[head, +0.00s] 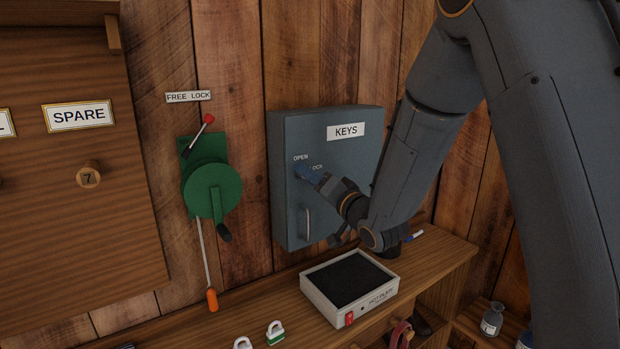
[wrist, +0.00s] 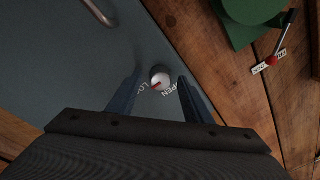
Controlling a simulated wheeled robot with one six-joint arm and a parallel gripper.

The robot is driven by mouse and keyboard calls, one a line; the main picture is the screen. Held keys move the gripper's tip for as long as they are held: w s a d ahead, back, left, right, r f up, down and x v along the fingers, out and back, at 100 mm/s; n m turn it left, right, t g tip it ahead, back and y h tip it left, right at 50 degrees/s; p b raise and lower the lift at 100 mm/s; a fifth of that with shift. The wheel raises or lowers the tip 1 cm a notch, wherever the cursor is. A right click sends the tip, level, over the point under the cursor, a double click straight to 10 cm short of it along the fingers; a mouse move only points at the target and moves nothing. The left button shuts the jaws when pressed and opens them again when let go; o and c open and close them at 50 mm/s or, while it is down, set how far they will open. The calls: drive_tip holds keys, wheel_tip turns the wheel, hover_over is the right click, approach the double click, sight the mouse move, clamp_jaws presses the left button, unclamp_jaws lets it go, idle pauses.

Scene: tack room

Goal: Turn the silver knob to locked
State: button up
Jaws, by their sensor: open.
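The silver knob (wrist: 160,77) is on the front of a grey-blue key cabinet (head: 350,160). In the wrist view a red pointer mark on the knob points down and left, toward the partly hidden label that starts "LO". The "OPEN" label (wrist: 173,88) is on the other side, below right of the knob. My gripper (head: 309,174) is at the cabinet front, its blue fingers open. In the wrist view the gripper (wrist: 159,80) has one finger on each side of the knob, with gaps visible. In the head view the gripper hides the knob.
The cabinet's bar handle (head: 307,223) is just below the gripper. A green crank device (head: 212,185) with a red-tipped lever is to the left. A hotplate (head: 350,280) and padlocks (head: 275,332) stand on the shelf below. A wooden board (head: 80,200) hangs far left.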

drive_tip(key=b+v, duration=0.2)
drive_tip(key=v, duration=0.5)
drive_tip(key=s+d+f+g+h, duration=0.3)
drive_tip(key=d+f+h, duration=0.2)
drive_tip(key=d+f, duration=0.15)
drive_tip(key=s+d+f+g+h, duration=0.3)
drive_tip(key=d+f+h, duration=0.1)
drive_tip(key=d+f, duration=0.25)
drive_tip(key=s+d+f+n+g, duration=0.1)
drive_tip(key=s+f+g, duration=0.2)
drive_tip(key=s, duration=0.7)
drive_tip(key=s+d+f+n+g+h, duration=0.1)
drive_tip(key=s+f+g, duration=0.3)
drive_tip(key=s, duration=0.6)
drive_tip(key=shift+s+d+g+h, duration=0.15)
drive_tip(key=shift+d+g+h, duration=0.15)
drive_tip(key=shift+d+g, duration=0.35)
drive_tip(key=shift+a, duration=0.1)
